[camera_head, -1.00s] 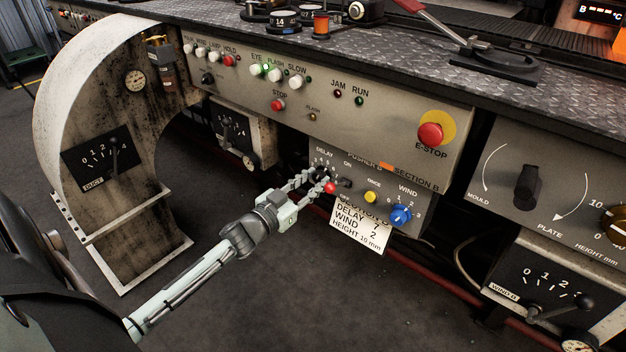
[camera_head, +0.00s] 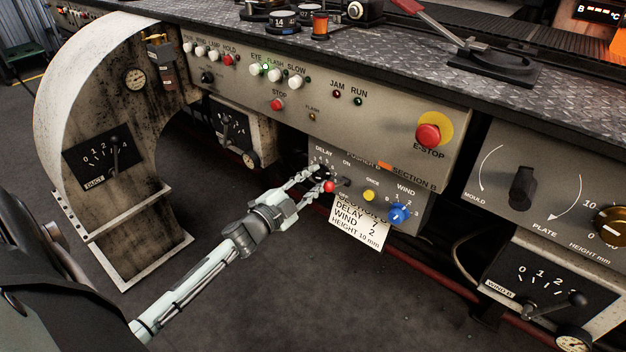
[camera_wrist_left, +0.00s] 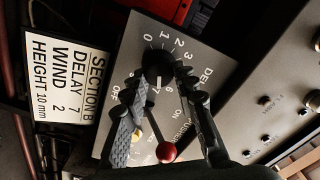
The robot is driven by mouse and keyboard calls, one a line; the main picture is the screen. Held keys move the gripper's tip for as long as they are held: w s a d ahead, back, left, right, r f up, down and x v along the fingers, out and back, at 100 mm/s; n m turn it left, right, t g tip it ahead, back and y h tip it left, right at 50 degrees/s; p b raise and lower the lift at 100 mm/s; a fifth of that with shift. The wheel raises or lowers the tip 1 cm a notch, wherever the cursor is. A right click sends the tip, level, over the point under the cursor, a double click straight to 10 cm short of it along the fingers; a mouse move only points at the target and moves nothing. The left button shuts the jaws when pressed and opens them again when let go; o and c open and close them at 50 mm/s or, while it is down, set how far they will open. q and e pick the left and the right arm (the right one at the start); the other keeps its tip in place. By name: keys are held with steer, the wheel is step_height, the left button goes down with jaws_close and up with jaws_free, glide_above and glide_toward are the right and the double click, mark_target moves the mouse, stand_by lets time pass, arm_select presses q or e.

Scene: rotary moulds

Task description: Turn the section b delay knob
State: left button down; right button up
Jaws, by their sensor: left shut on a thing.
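The black section B delay knob (camera_head: 323,172) is on the small grey panel under the bench, with a number scale around it. In the left wrist view the knob (camera_wrist_left: 158,60) shows at the far end of the fingers, with scale numbers around it. My left gripper (camera_head: 318,178) is shut on the knob, one finger on each side; its fingers also frame it in the left wrist view (camera_wrist_left: 158,80). The knob's pointer direction is hard to tell. A white card (camera_wrist_left: 67,80) reads Section B, delay 7, wind 2, height 10 mm. My right gripper is not in view.
A red-tipped lever (camera_head: 329,186) sits close beside the fingers. A yellow button (camera_head: 369,195) and the blue wind knob (camera_head: 399,213) are to the right on the same panel. A red E-stop (camera_head: 429,135) is above right. Open floor lies below.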

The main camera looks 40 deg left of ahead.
arm_select(q)
steer(key=shift+m, duration=0.7)
steer(key=c, duration=1.2)
jaws_free()
steer(key=s, duration=0.8)
steer(key=s+a, duration=0.1)
steer(key=s, duration=0.3)
